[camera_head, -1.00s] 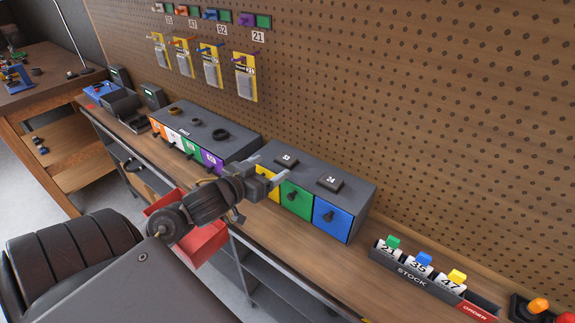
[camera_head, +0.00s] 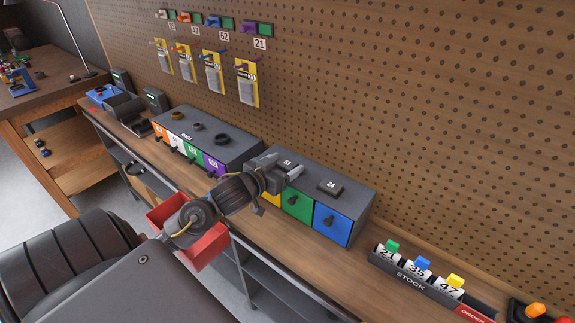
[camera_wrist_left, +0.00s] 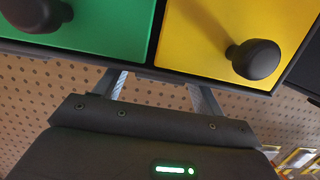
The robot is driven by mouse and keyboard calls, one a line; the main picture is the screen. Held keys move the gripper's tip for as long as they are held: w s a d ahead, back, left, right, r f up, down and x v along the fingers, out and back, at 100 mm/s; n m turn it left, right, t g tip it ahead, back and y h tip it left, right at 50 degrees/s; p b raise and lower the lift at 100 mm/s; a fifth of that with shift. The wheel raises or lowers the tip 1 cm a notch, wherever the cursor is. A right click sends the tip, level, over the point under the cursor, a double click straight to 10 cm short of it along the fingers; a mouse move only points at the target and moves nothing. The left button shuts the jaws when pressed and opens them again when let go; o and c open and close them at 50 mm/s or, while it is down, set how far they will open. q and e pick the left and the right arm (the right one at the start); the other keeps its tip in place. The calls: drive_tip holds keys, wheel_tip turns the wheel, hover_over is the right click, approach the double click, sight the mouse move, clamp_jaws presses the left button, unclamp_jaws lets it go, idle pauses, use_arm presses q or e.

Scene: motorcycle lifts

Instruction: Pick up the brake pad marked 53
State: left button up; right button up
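The brake pad (camera_head: 287,162) is a small dark block with a white label on top of the grey drawer cabinet (camera_head: 361,199). Its number is too small to read surely, and my gripper partly covers it. A second dark pad marked 24 (camera_head: 329,187) lies to its right on the same top. My left gripper (camera_head: 290,169) is at the cabinet's front upper edge, overlapping the first pad in the head view; I cannot tell whether it touches it. In the left wrist view its two fingers (camera_wrist_left: 160,92) stand apart with no pad visible between them. My right gripper is not in view.
The cabinet's yellow, green (camera_head: 296,201) and blue (camera_head: 333,223) drawers have dark knobs. Another drawer cabinet (camera_head: 236,154) with black rings stands to the left. A stock rack (camera_head: 408,281) stands right. The pegboard (camera_head: 420,110) rises behind. A red bin (camera_head: 207,248) is below the bench.

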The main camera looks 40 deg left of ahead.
use_arm(q)
drive_tip(key=c, duration=0.8)
drive_tip(key=shift+r, duration=0.15)
drive_tip(key=shift+r, duration=0.2)
drive_tip(key=r, duration=0.3)
drive_tip(key=shift+s+r+p, duration=0.35)
drive_tip(key=shift+p, duration=0.05)
drive_tip(key=s+r+p, duration=0.3)
drive_tip(key=s+p, duration=0.1)
drive_tip(key=p, duration=0.1)
drive_tip(key=s+r+p, duration=0.2)
drive_tip(key=s+p, duration=0.2)
drive_tip(key=s+r+p, duration=0.3)
drive_tip(key=s+p, duration=0.2)
drive_tip(key=shift+s+d+r+p, duration=0.1)
drive_tip(key=shift+d+r+p, duration=0.15)
drive_tip(key=shift+r+p, duration=0.1)
